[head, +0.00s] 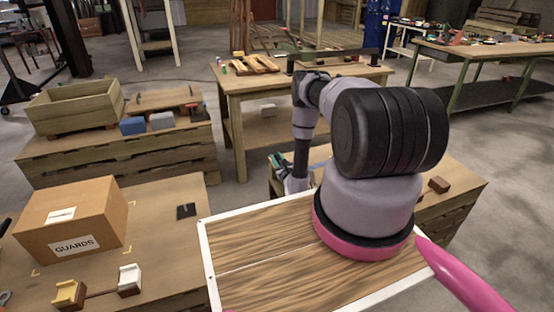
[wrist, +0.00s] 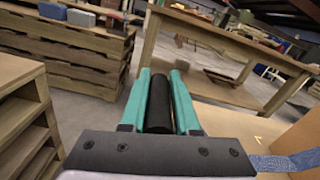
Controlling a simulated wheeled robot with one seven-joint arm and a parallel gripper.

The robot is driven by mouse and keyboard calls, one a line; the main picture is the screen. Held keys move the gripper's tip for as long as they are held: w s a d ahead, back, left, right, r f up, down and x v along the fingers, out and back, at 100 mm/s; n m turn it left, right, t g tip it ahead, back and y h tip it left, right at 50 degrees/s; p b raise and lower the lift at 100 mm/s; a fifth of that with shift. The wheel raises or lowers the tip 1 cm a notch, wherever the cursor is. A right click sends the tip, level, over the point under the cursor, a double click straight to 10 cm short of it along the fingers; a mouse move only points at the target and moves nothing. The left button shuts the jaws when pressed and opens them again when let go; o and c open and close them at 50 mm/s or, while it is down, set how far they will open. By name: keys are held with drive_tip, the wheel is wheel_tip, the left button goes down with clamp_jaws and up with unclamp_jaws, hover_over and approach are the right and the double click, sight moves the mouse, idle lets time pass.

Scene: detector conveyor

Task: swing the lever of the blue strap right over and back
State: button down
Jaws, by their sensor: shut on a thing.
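My gripper (wrist: 160,75) has teal fingers closed on both sides of a dark round bar, which looks like the lever (wrist: 160,103) of the strap's buckle. The blue strap (wrist: 285,163) lies at the lower right of the wrist view, over what looks like a cardboard box. In the head view my gripper (head: 277,161) is small and far off beyond my arm, at the back of a wooden stand. A bit of the blue strap (head: 318,164) shows to its right there. The buckle's body is hidden in both views.
Close by stand a pallet stack (wrist: 75,45) and a wooden table (wrist: 215,38) in the wrist view. In the head view, a cardboard GUARDS box (head: 72,218) sits on the left bench. My arm covers much of the stand holding the strap. The floor between benches is clear.

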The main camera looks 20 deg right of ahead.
drive_tip(key=shift+d, duration=0.1)
drive_tip(key=d+r+m, duration=0.3)
drive_tip(key=d+m, duration=0.2)
drive_tip(key=d, duration=0.2)
drive_tip(key=d+r+m, duration=0.3)
drive_tip(key=d+m, duration=0.3)
drive_tip(key=d, duration=0.1)
drive_tip(key=d+f+m, duration=0.5)
drive_tip(key=d+f, duration=0.4)
drive_tip(key=d, duration=0.5)
drive_tip(key=shift+s+m, duration=0.15)
drive_tip(key=shift+m, duration=0.15)
drive_tip(key=shift+d, duration=0.15)
